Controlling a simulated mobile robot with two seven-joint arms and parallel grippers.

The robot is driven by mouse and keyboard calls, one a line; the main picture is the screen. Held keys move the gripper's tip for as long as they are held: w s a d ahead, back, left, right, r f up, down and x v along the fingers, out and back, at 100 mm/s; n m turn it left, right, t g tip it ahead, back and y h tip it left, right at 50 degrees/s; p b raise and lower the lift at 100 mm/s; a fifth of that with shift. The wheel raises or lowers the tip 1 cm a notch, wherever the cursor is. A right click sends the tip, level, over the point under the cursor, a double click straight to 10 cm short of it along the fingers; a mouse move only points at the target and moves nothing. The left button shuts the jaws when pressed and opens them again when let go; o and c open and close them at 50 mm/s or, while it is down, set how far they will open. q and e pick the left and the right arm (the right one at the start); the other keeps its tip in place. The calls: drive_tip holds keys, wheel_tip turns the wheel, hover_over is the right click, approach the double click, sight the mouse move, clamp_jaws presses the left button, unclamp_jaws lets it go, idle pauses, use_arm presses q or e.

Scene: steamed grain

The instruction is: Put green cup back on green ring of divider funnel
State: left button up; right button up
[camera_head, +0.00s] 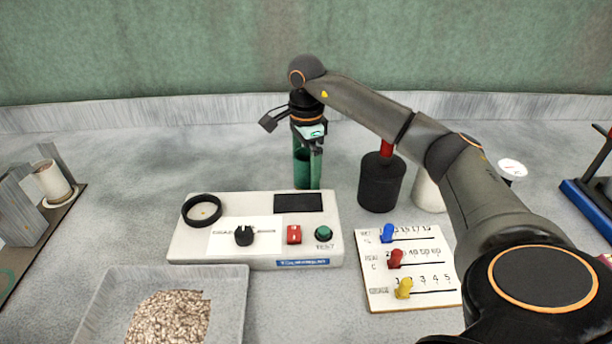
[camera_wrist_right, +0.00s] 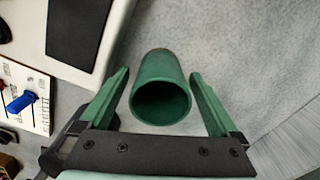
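The green cup (camera_head: 302,173) stands on the table behind the white control box. In the right wrist view the cup (camera_wrist_right: 161,98) shows its dark open mouth between two green fingers. My right gripper (camera_head: 308,150) is above and around the cup. In the wrist view the gripper (camera_wrist_right: 157,97) is open, with a gap between the cup and each finger. The divider funnel is not clearly in view; a faint green ring (camera_head: 8,280) shows on a brown board at the left edge. My left gripper is not in view.
The white control box (camera_head: 260,262) stands in front of the cup. A grey tray (camera_head: 232,300) with grain is at the front. A dark weight (camera_head: 381,185) and a slider board (camera_head: 408,270) are to the right. A white cup (camera_head: 52,181) is at the left.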

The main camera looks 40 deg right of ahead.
drive_tip(key=c, duration=1.3)
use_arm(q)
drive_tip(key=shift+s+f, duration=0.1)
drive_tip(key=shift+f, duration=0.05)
use_arm(e)
drive_tip(key=shift+r, duration=0.1)
drive_tip(key=shift+r, duration=0.6)
use_arm(q)
drive_tip(key=p, duration=0.1)
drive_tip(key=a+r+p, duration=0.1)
drive_tip(key=p, duration=0.1)
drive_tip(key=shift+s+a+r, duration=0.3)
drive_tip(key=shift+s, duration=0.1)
use_arm(e)
drive_tip(key=s+a+r, duration=0.1)
drive_tip(key=s+r, duration=0.3)
drive_tip(key=s+a+r, duration=0.2)
drive_tip(key=s+r, duration=0.1)
drive_tip(key=s, duration=0.1)
drive_tip(key=s+a+r, duration=0.2)
drive_tip(key=s+r, duration=0.2)
drive_tip(key=shift+s+a+r, duration=0.25)
drive_tip(key=shift+s+r, duration=0.05)
drive_tip(key=shift+s, duration=0.1)
